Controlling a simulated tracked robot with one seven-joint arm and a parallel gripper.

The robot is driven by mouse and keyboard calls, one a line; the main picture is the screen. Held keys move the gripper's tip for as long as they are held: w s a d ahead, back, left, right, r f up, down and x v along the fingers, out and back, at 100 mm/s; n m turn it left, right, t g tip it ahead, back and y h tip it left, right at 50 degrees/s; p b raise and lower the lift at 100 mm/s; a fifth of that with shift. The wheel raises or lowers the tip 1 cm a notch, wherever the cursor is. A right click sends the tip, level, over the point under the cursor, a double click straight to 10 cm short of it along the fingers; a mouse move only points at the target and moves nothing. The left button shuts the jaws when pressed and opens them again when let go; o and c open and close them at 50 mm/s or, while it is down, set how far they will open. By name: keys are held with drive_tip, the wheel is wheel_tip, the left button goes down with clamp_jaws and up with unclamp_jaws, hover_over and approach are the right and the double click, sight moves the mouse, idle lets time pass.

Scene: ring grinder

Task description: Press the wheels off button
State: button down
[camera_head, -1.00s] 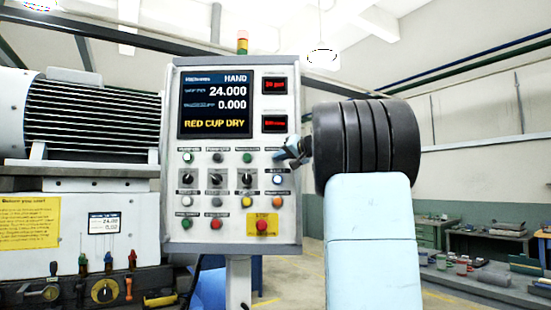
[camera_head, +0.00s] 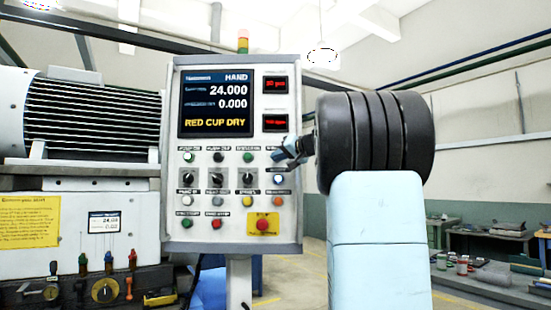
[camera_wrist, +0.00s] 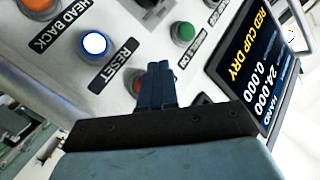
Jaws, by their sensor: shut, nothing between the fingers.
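The control panel (camera_head: 290,232) stands upright in the middle of the head view, with a screen and rows of buttons. My gripper (camera_head: 280,155) is shut and empty at its right edge, beside the top button row. In the wrist view my closed dark blue fingertips (camera_wrist: 160,68) lie over a red button (camera_wrist: 138,84), which is partly hidden. I cannot tell whether they touch it. Its label is hidden, and no label reading wheels off is legible. A green button (camera_wrist: 183,32) sits next to it; it also shows in the head view (camera_head: 247,157).
A lit white-blue button (camera_wrist: 95,43) labelled RESET and an orange button (camera_wrist: 38,4) labelled HEAD BACK are close by. A red button on a yellow plate (camera_head: 262,225) is lower on the panel. The grinder (camera_head: 85,120) stands left. A workbench (camera_head: 490,235) is far right.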

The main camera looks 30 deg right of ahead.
drive_tip(key=shift+s, duration=0.1)
drive_tip(key=s, duration=0.1)
drive_tip(key=s+a, duration=0.2)
drive_tip(key=s, duration=0.1)
drive_tip(key=shift+s+a, duration=0.1)
drive_tip(key=shift+a, duration=0.15)
idle(0.9)
